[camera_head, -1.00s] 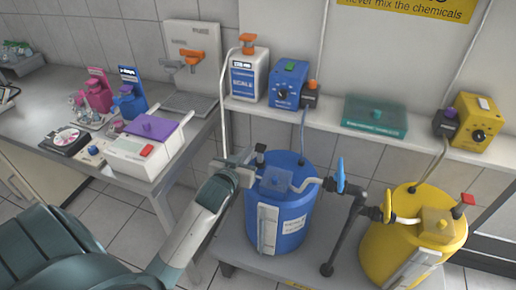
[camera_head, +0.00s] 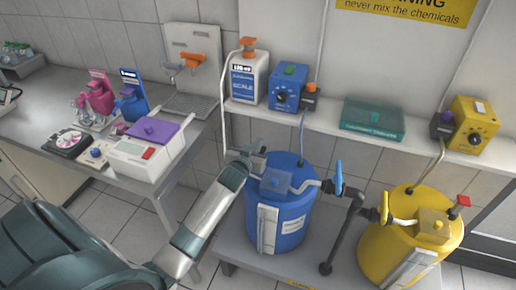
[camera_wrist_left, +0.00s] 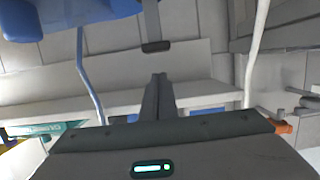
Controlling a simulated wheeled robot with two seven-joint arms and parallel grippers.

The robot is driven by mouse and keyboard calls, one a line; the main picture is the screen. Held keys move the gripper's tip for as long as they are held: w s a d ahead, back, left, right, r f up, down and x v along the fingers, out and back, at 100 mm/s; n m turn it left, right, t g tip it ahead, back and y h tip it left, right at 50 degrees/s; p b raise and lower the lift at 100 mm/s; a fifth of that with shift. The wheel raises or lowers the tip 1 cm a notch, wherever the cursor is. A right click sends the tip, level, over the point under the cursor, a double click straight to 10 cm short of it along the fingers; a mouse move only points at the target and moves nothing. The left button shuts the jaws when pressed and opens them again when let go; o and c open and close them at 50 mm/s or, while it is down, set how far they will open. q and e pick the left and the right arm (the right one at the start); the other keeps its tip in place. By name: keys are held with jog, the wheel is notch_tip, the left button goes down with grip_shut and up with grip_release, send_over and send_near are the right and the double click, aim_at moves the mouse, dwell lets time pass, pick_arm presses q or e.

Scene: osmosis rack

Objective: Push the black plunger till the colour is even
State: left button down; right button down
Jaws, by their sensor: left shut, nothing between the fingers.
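In the head view the blue tank (camera_head: 279,222) stands on a low grey platform, and my gripper covers the plunger's place. My left gripper (camera_head: 257,148) is at the tank's upper left edge. In the wrist view its fingers (camera_wrist_left: 158,78) are shut and empty, pointing at the cap with a small gap showing in the picture. My right gripper is out of view.
A blue valve handle (camera_head: 338,177) and grey pipe link the blue tank to a yellow tank (camera_head: 405,245) at the right. A wall shelf (camera_head: 330,121) with pump boxes runs behind. A bench with a white and purple device (camera_head: 150,150) stands left.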

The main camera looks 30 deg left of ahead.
pick_arm(q)
notch_tip(320, 180, down, 3)
jog(key=shift+s+r, duration=0.1)
dwell(0.4)
notch_tip(320, 180, down, 5)
jog(key=b, duration=0.2)
jog(key=shift+b, duration=0.35)
jog(key=shift+s+d, duration=0.1)
